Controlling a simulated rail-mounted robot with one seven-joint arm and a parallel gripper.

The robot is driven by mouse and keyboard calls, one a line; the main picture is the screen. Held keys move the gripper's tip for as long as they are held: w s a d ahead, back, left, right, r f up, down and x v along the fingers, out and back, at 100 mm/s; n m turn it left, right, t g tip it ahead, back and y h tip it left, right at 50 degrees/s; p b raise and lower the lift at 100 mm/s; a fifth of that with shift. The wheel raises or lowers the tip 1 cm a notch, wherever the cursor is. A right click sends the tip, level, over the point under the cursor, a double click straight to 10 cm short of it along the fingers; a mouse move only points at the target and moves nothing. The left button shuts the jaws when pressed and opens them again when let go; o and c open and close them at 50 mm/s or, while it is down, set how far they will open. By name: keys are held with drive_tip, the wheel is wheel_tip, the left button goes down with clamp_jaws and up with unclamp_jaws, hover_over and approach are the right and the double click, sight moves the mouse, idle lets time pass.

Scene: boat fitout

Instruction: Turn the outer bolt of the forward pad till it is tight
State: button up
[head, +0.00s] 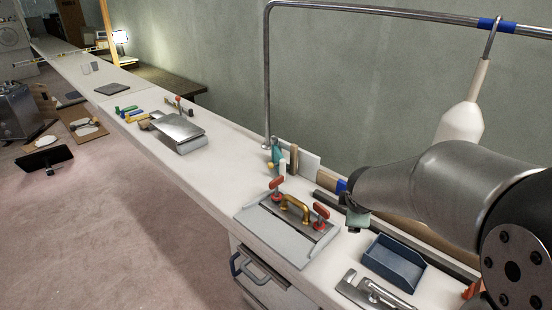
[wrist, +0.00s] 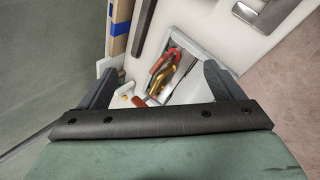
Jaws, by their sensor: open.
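A grey plate in a shallow tray (head: 262,235) sits on the white counter, with a gold arched handle (head: 294,207) in its middle. Two red-handled bolts stand on it, one at the far left (head: 276,184) and one at the near right (head: 321,214). I cannot tell which is the outer one. The wrist view shows the gold handle (wrist: 170,84) and a red handle (wrist: 164,58) between my fingers, farther off. My gripper (wrist: 160,88) is open and empty. In the head view my gripper (head: 355,226) is to the right of the plate, apart from the bolts.
A blue open bin (head: 394,263) and a metal clamp-like tool (head: 372,292) lie to the right. A teal bottle (head: 276,154) and upright boards (head: 307,163) stand behind the plate. A metal rail (head: 400,8) with a hanging white object (head: 462,122) runs above.

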drive_tip(key=w+a+f+n+t+y+b, duration=0.1)
drive_tip(key=w+n+t+y, duration=0.1)
drive_tip(key=w+n, duration=0.4)
drive_tip(key=w+a+f+n+t+y, duration=0.1)
drive_tip(key=w+n, duration=0.5)
drive_tip(key=w, duration=0.1)
drive_tip(key=n+y+b, duration=0.1)
drive_tip(key=n+y, duration=0.8)
drive_tip(key=n, duration=0.9)
approach(278, 180)
drive_tip(key=shift+g, duration=0.4)
drive_tip(key=p+x, duration=0.1)
drive_tip(key=x, duration=0.2)
drive_tip(key=p+x, duration=0.1)
drive_tip(key=x, duration=0.3)
drive_tip(key=p+x, duration=0.1)
drive_tip(key=x, duration=0.2)
drive_tip(key=shift+w+a+r, duration=0.25)
drive_tip(key=shift+w+r, duration=0.05)
drive_tip(key=shift+w, duration=0.05)
drive_tip(key=c, duration=1)
